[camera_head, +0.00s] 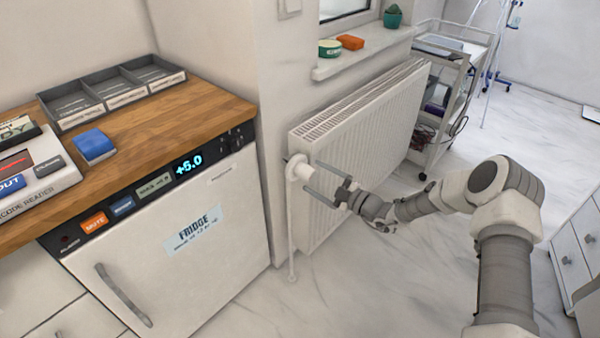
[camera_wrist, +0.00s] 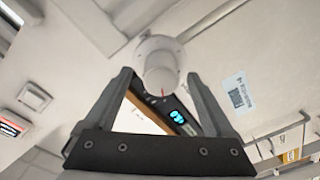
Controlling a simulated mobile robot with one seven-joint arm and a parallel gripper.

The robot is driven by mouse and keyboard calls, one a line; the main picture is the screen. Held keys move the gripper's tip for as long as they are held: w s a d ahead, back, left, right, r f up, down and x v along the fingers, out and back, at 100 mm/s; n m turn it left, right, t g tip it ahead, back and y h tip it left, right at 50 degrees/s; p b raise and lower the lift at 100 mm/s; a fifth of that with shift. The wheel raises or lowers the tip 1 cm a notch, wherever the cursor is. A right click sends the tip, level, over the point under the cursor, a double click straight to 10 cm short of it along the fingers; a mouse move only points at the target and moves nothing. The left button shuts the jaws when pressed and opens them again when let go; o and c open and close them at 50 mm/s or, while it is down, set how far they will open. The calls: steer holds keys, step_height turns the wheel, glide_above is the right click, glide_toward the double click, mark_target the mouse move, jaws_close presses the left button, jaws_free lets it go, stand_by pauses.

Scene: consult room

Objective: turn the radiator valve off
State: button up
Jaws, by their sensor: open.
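The radiator valve (camera_head: 301,171) is a white round knob at the left end of the white radiator (camera_head: 365,125), above a thin vertical pipe. My gripper (camera_head: 312,176) is open, its two grey fingers pointing at the knob, one above and one below its outer end in the head view. In the wrist view the valve knob (camera_wrist: 160,72) sits between the fingertips of my gripper (camera_wrist: 160,76), with a gap on each side. A small red mark shows on the knob. I cannot tell how far the fingers reach along it.
A fridge (camera_head: 175,245) under a wooden counter (camera_head: 215,97) stands left of the radiator. A windowsill (camera_head: 365,55) with small items is above it. A wheeled cart (camera_head: 455,95) stands beyond. The marble floor (camera_head: 400,270) in front is clear. Drawers (camera_head: 580,250) stand at right.

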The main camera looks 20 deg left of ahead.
mark_target(300, 169)
steer(key=b+x, duration=0.1)
steer(key=x, duration=0.5)
steer(key=shift+w+a, duration=0.1)
steer(key=shift+a, duration=0.2)
steer(key=c, duration=1.4)
